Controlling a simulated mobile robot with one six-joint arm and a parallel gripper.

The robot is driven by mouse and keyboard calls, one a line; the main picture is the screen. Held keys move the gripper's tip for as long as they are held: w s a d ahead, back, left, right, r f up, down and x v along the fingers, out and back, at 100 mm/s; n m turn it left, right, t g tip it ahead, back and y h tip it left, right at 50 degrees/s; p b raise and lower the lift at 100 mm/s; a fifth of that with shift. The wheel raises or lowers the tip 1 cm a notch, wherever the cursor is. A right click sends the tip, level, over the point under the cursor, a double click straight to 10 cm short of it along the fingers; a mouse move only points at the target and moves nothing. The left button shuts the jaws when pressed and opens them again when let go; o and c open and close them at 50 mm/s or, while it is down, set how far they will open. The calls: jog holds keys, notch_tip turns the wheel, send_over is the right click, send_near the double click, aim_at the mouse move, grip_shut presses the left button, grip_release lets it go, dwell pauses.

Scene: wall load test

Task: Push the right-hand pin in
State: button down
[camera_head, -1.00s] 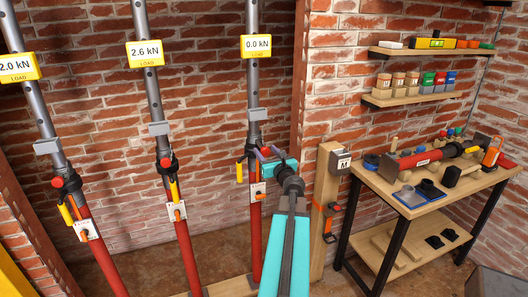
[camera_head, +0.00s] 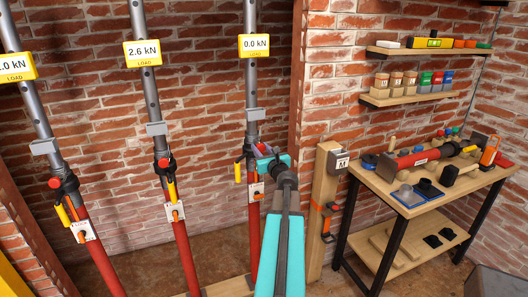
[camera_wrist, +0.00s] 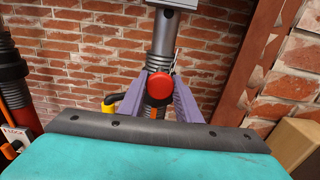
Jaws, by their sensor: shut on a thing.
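The right-hand prop (camera_head: 251,85) is a grey tube in a red lower tube, with a dark collar. Its pin has a round red head (camera_wrist: 159,86), which shows in the wrist view in front of the collar. My gripper (camera_head: 260,150) is at this collar in the head view. In the wrist view its purple fingers (camera_wrist: 160,92) flank the red head and are shut on the pin. How deep the pin sits is hidden behind its head. A yellow handle (camera_wrist: 113,100) hangs left of the collar. The right prop's load display (camera_head: 255,46) reads 0.0 kN.
The middle prop (camera_head: 147,90) reads 2.6 kN and has a red pin head (camera_head: 163,163). The left prop (camera_head: 28,110) has one too (camera_head: 55,182). A wooden post (camera_head: 321,200) and a workbench (camera_head: 365,176) with tools stand to the right. A brick wall is behind.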

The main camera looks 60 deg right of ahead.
jog(key=x, duration=0.2)
jog(key=shift+w+d, duration=0.2)
jog(key=shift+d, duration=0.1)
jog(key=shift+r, duration=0.15)
jog(key=c, duration=1.3)
grip_release()
jog(key=shift+w+d, duration=0.15)
